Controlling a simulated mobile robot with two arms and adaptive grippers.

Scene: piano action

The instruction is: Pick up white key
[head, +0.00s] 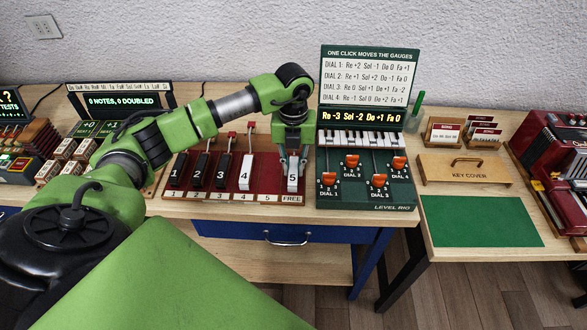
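Two white keys stand on the dark red board: one marked 4 (246,173) and one marked 5 (293,183), at the slot labelled FREE. My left gripper (293,163) points down over the key marked 5, with a finger on each side of its upper part. I cannot tell whether the fingers press on it. The key appears to rest at the board, and its upper part is partly hidden by the gripper. Three black keys, such as the one marked 2 (198,172), stand to the left on the board (222,194). My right gripper is not in view.
The level rig (370,203), with orange sliders and a sign, stands just right of the board. Further right are the key cover (465,176) and a green mat (480,222), which is bare. My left arm crosses above the table's left part.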

